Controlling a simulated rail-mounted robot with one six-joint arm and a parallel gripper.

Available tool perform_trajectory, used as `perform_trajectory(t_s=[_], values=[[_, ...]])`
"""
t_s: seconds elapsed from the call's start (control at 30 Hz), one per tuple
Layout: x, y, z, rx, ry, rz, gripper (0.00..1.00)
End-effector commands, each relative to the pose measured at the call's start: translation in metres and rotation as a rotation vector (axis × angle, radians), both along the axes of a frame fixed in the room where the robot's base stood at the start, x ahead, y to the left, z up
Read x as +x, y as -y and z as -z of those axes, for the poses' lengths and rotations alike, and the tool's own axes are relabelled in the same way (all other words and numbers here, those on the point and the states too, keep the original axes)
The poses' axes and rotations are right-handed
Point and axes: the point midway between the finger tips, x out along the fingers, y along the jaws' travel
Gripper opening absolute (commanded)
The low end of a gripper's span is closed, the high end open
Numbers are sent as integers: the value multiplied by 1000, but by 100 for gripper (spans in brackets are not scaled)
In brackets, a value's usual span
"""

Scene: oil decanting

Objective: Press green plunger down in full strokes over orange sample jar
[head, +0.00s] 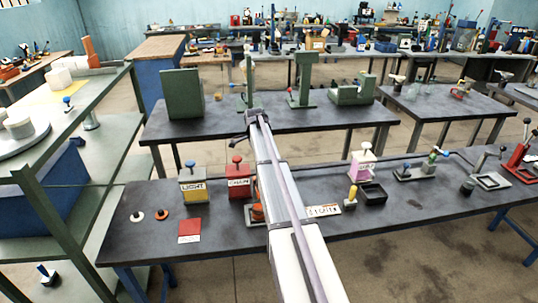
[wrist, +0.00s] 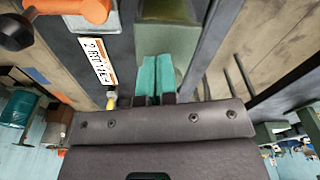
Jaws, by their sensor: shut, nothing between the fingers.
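My gripper (wrist: 157,72) shows in the wrist view with its two teal fingers side by side, closed and empty. An olive-green body (wrist: 174,28) lies just beyond the fingertips; I cannot tell whether it carries the green plunger, and no green plunger head is clear. In the head view my arm crosses the front bench and hides what stands behind it there. An orange thing (head: 257,212), possibly the sample jar, stands partly hidden behind my arm. Orange also shows at the wrist view's top left (wrist: 82,8), with a black ball near it.
The front bench (head: 130,235) holds a yellow can marked LIGHT (head: 192,186), a red CHAIN can (head: 239,183), a pale pink can (head: 362,166) and a white sign (head: 323,210). A red square (head: 190,230) lies at the left. Green machines (head: 183,93) stand on the bench behind.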

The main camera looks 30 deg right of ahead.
Motion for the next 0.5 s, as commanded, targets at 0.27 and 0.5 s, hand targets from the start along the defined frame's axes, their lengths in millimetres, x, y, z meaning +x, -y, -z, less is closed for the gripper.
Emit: perform_trajectory(t_s=[0.27, 0.5], values=[[0, 0, -13, -1, 1, 0, 0], [1, -5, -64, -1, 1, -1, 0]])
